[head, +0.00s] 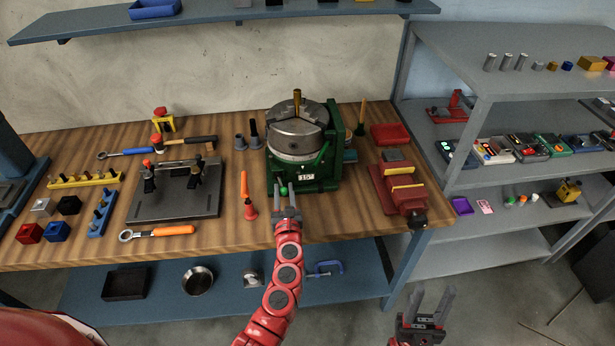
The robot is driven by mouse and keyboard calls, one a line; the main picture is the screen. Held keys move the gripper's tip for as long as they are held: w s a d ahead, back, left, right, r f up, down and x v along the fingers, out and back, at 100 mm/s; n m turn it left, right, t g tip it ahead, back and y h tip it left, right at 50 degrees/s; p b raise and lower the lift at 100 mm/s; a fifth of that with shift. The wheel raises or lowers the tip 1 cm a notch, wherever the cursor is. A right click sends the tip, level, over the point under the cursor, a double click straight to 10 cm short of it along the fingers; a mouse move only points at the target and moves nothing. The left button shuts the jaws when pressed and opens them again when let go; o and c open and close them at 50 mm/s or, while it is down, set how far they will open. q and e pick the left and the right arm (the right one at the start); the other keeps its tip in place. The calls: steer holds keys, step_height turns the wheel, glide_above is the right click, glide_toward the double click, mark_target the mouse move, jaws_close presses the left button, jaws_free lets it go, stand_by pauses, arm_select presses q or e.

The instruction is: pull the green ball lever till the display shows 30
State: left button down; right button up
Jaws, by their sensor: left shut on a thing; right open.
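The green machine (325,165) stands on the wooden bench with a round grey chuck on top. Its small white display (306,177) is on the front and seems to read 15, though the digits are tiny. The green ball (284,191) of the lever is at the machine's front left, below and left of the display. My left gripper (286,188) is shut on the green ball, with the fingers pointing away from me; the lever's rod is mostly hidden. My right gripper (432,303) is open and empty, low in front of the bench.
A red vise (403,188) is to the right of the machine. A fixture plate (176,203) lies to the left. Grey shelves (500,100) fill the right side.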

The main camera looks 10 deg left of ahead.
arm_select(q)
steer(key=shift+s+a, duration=0.15)
steer(key=shift+a, duration=0.2)
steer(key=shift+s+a, duration=0.15)
steer(key=shift+a, duration=0.65)
steer(key=shift+s+a+p, duration=0.1)
steer(key=shift+a+p, duration=0.25)
steer(key=shift+a, duration=0.35)
steer(key=shift+d, duration=0.2)
